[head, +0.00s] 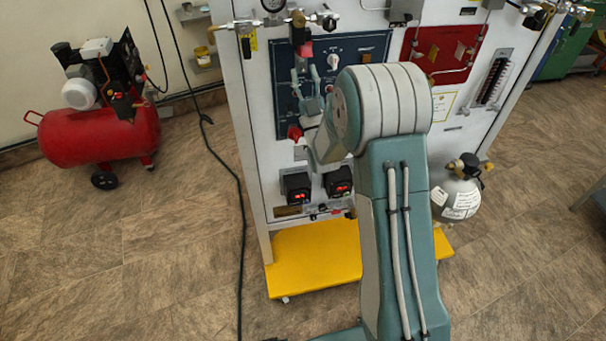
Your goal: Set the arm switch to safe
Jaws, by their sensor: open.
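The trainer's dark blue panel (362,48) faces me, partly hidden behind my arm. A pale round knob (333,61) shows on this panel to the right of my gripper. A red part (305,49) sits just above the gripper, at the panel's upper left. I cannot tell which control is the arm switch or what position it is in; it may be hidden. My gripper (306,72) is open, in front of the panel's left part, with its fingers pointing up in the picture. I see nothing held in it. I cannot tell whether its fingers touch the panel.
Two black meters with red digits (297,187) sit low on the trainer. A red panel (443,52) and a grey gas cylinder (457,193) are to the right. A yellow base plate (312,258) sticks out below. A red compressor (100,130) stands left.

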